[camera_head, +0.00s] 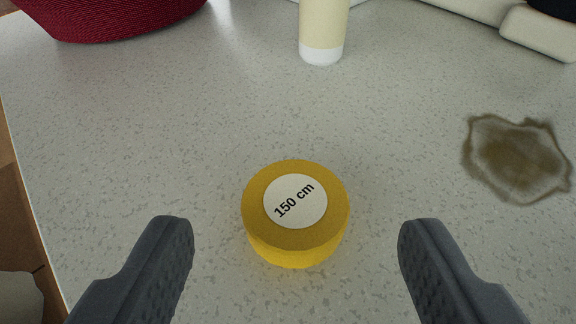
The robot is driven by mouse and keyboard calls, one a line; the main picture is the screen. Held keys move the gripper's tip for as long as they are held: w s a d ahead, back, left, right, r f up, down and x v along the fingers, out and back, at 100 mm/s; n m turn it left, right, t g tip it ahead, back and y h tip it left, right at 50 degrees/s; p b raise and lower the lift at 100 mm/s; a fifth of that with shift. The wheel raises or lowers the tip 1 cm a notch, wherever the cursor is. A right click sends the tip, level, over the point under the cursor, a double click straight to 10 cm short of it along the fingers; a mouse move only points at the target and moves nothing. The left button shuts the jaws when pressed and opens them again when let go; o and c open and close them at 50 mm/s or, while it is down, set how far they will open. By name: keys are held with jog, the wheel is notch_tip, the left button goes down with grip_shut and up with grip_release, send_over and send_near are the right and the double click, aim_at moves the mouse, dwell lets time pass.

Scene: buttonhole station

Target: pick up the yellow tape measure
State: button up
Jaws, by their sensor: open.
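The yellow tape measure (296,238) is a short round disc lying flat on the speckled grey table. A white round label on its top reads "150 cm". My gripper (296,240) is open, with one dark grey finger to the left of the tape measure and the other to its right. There is a clear gap between each finger and the tape measure in the picture. Nothing is between the fingers except the view of the tape measure. I cannot tell exactly how high the fingertips are above the table.
A brown stain (517,158) marks the table (150,120) at the right. A cream cylinder with a white end (322,28) stands behind the tape measure. A dark red woven object (115,18) is at the back left. A beige object (540,32) is at the back right. The table's left edge is near.

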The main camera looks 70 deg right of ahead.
aim_at(296, 217)
jog(key=shift+b+x, duration=0.3)
jog(key=shift+x, duration=1.25)
jog(key=c, duration=1)
jog(key=shift+c, duration=0.2)
jog(key=shift+r, duration=0.15)
